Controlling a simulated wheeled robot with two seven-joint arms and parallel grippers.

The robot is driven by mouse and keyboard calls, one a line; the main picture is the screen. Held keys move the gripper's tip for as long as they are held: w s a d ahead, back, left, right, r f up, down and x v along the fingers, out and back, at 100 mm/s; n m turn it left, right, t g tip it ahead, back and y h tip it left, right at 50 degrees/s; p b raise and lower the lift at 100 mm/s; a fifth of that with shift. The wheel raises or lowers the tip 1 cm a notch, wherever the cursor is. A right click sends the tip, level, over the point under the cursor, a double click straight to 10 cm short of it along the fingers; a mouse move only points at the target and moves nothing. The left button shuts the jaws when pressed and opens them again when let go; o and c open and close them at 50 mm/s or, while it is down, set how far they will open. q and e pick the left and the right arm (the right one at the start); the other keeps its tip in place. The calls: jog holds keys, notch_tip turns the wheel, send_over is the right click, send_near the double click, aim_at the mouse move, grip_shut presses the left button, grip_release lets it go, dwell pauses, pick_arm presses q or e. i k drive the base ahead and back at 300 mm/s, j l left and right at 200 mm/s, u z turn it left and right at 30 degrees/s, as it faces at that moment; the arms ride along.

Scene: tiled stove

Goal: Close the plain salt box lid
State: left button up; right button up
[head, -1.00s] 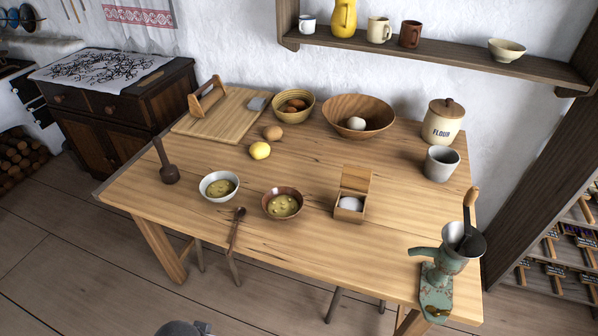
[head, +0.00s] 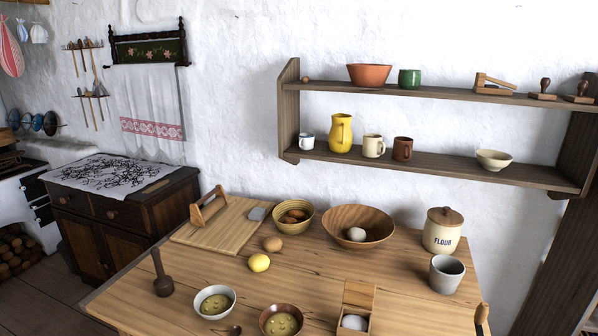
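The plain wooden salt box (head: 354,321) stands near the front of the table, at the bottom edge of the head view. Its lid (head: 358,294) is open and stands up at the back of the box. White salt shows inside. The lower front of the box is cut by the frame edge. Neither of my grippers is in view.
On the wooden table (head: 320,272), a brown bowl (head: 283,320) and a white bowl (head: 215,302) stand left of the box. A grey cup (head: 446,274) and flour jar (head: 443,231) stand at right. A wooden bowl (head: 358,226) and cutting board (head: 219,234) lie farther back.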

aim_at(358, 294)
jog(key=l+u, duration=0.1)
jog(key=l, duration=0.25)
jog(key=k+l+u, duration=0.15)
jog(key=l, duration=0.2)
jog(key=k+l+u, duration=0.1)
jog(key=l, duration=0.2)
jog(key=k+l+u, duration=0.1)
jog(key=l, duration=0.25)
